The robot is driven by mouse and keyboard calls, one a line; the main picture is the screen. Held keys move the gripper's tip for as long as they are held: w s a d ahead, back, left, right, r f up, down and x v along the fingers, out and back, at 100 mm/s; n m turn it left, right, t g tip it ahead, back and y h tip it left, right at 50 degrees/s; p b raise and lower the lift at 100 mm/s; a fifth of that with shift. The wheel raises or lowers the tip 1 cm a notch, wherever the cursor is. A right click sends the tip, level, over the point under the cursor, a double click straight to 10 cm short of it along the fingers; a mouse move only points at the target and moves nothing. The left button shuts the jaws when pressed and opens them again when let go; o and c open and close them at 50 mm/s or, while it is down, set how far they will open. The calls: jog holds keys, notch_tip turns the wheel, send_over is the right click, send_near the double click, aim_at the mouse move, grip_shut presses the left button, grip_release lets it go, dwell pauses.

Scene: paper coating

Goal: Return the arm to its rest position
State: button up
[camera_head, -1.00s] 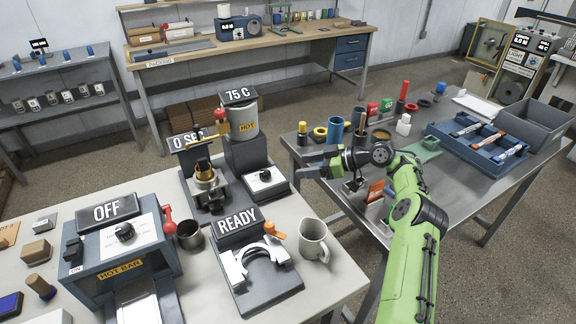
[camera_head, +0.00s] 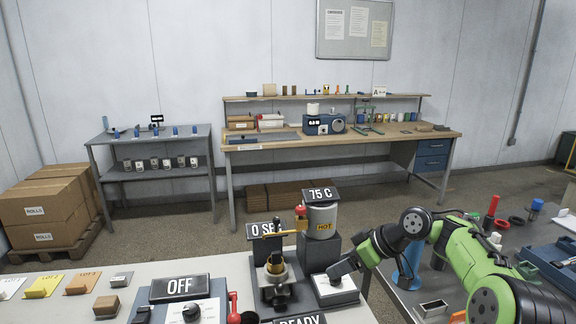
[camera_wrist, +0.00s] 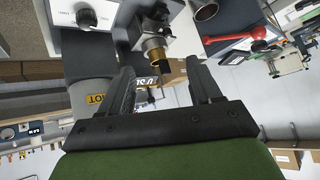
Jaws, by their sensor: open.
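My green arm (camera_head: 468,255) reaches in from the lower right in the head view, its elbow bent. My dark gripper (camera_head: 345,267) hangs at its end, over or just in front of the small dial box by the HOT pot. In the wrist view my gripper (camera_wrist: 162,85) has its two black fingers wide apart with nothing between them. The brass-topped fixture (camera_wrist: 155,55) and the HOT pot (camera_wrist: 93,100) show beyond the fingers. I cannot tell the exact gap to the dial box (camera_head: 335,290).
The HOT pot (camera_head: 322,222) with its 75 C sign stands close to the gripper. The 0 SEC fixture (camera_head: 275,277) is left of it, and the OFF machine (camera_head: 185,312) further left. A side table with a blue tray (camera_head: 548,262) is at right. A packing bench (camera_head: 340,140) stands behind.

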jog(key=s+a+r+m+h+p, duration=0.1)
jog(key=s+a+r+m+h, duration=0.2)
jog(key=s, duration=0.6)
jog(key=s+a+r+m+h, duration=0.15)
jog(key=s+r, duration=0.25)
jog(key=s, duration=0.4)
jog(key=s+d+f+m+h, duration=0.1)
jog(key=s+d+m, duration=0.1)
jog(key=s, duration=0.7)
jog(key=s+d+f+m+t+h+p, duration=0.1)
jog(key=s+d+f+m+h, duration=0.1)
jog(key=s, duration=0.7)
jog(key=shift+d+m, duration=0.75)
jog(key=shift+d, duration=0.25)
jog(key=shift+f, duration=0.1)
